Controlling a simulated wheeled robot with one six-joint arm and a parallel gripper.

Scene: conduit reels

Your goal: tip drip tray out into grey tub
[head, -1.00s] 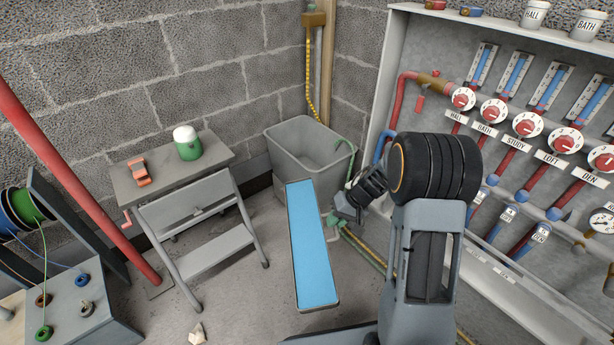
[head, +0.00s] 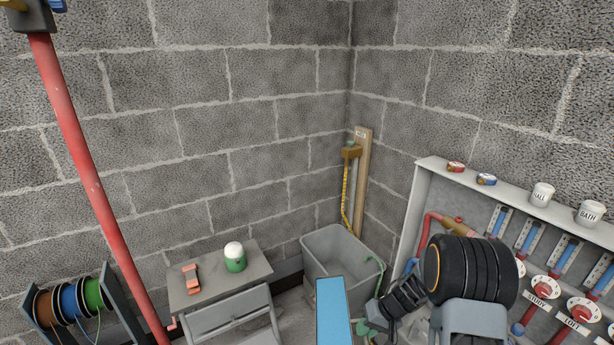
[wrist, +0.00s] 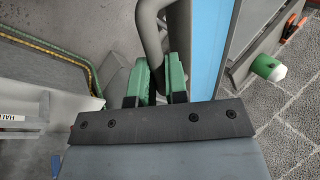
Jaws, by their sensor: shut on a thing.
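The drip tray (head: 318,312) is long and narrow with a flat blue surface (head: 334,308) inside its thin rim. It looks about level. Its far end is at the near side of the grey tub (head: 318,262), and its near end is cut off below the head view. My gripper (head: 368,331) is at the tray's right side. In the wrist view its green fingers (wrist: 160,82) are shut on the tray's grey handle (wrist: 149,28), with the blue strip just to the right. The tub stands in the corner, open at the top; its floor is hidden.
A grey workbench (head: 250,266) left of the tub holds a green pot with a white top (head: 235,257) and an orange tool (head: 191,279). A manifold cabinet (head: 427,195) stands at the right. A green hose (head: 378,266) hangs over the tub's right rim. A red pole (head: 85,170) rises at left.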

